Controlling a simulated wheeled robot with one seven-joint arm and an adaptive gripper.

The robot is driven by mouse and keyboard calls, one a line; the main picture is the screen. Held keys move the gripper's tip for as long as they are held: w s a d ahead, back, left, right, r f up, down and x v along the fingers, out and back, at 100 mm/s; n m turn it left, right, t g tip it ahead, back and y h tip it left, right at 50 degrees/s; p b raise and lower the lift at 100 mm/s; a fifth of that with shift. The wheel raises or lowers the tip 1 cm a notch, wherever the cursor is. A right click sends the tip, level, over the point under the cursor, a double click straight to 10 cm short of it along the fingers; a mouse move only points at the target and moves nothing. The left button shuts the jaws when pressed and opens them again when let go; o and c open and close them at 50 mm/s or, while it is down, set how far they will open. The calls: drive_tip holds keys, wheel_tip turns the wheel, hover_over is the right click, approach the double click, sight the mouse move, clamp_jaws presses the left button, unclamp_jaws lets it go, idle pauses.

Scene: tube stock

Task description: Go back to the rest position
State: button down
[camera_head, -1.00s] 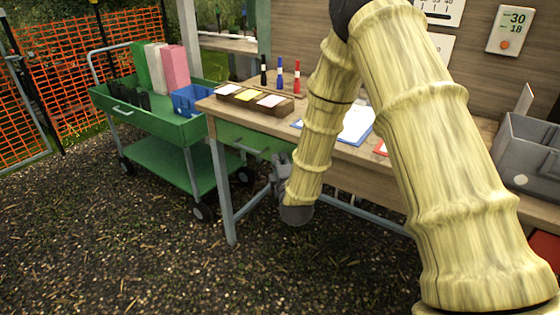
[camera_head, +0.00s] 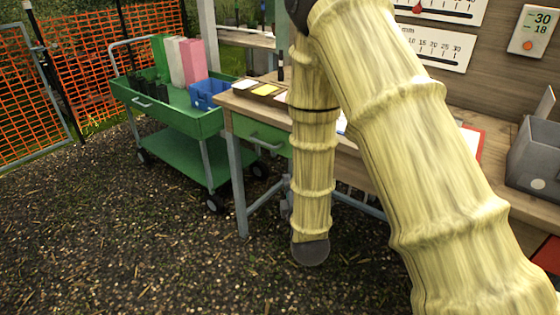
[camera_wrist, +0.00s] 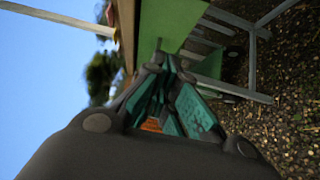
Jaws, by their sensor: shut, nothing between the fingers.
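My gripper (camera_wrist: 165,88) shows in the wrist view with its teal-padded fingers together and nothing between them. In the head view it is almost wholly hidden behind my own forearm, which hangs down in front of the bench. The wooden bench (camera_head: 350,158) stands beyond my arm. In the wrist view the gripper points toward the bench's underside and a green panel (camera_wrist: 160,25), with no contact that I can make out.
A green cart (camera_head: 185,118) with a blue bin (camera_head: 208,94) stands left of the bench. The bench bears a card tray (camera_head: 262,90) and a grey bin (camera_head: 535,155). An orange fence (camera_head: 90,75) is behind. The gravel at front left is clear.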

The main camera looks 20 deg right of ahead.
drive_tip(key=s+d+f+m+g+y, duration=0.1)
drive_tip(key=s+f+m+g, duration=0.3)
drive_tip(key=f, duration=0.6)
drive_tip(key=s+f+m+g, duration=0.3)
drive_tip(key=s+f, duration=0.3)
drive_tip(key=f, duration=0.4)
drive_tip(key=s+f+m+g, duration=0.55)
drive_tip(key=s+f, duration=0.65)
drive_tip(key=s, duration=0.3)
drive_tip(key=s+f+m+g+y, duration=0.1)
drive_tip(key=s+f+m+g, duration=0.15)
drive_tip(key=s, duration=0.55)
drive_tip(key=s+f+m+g, duration=0.2)
drive_tip(key=s+g, duration=0.1)
drive_tip(key=s, duration=0.4)
wheel_tip(320, 180, up, 16)
drive_tip(key=p, duration=1.6)
drive_tip(key=shift+w+d, duration=0.15)
drive_tip(key=shift+d, duration=0.2)
